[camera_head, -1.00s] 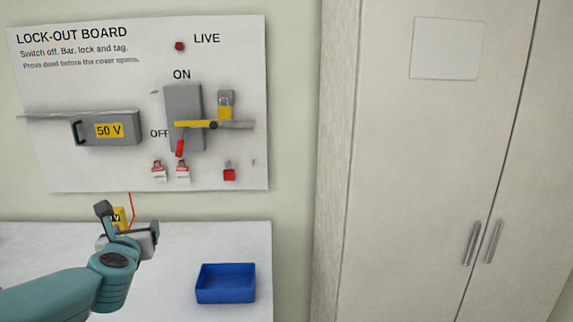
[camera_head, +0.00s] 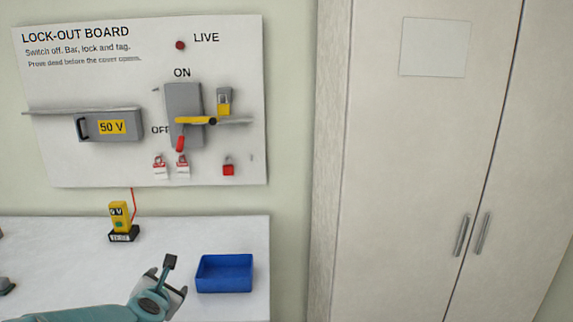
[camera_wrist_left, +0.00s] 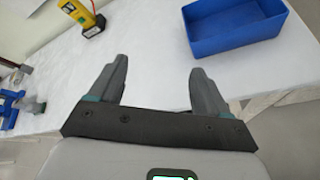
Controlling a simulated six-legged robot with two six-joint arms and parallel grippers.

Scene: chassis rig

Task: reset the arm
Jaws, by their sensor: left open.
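My left arm comes in from the lower left in the head view. Its gripper (camera_head: 172,280) is low, in front of the white table, left of and nearer than the blue tray. In the left wrist view the left gripper (camera_wrist_left: 155,85) has its two fingers apart with nothing between them, and white tabletop shows beyond. My right gripper is not in either view.
The blue tray (camera_head: 224,287) looks empty on the white table (camera_head: 60,250). A yellow meter (camera_head: 120,217) stands on a dark base behind it to the left. The lock-out board (camera_head: 70,165) hangs above, with a grey switch box (camera_head: 182,100). A tall cabinet (camera_head: 400,180) is right.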

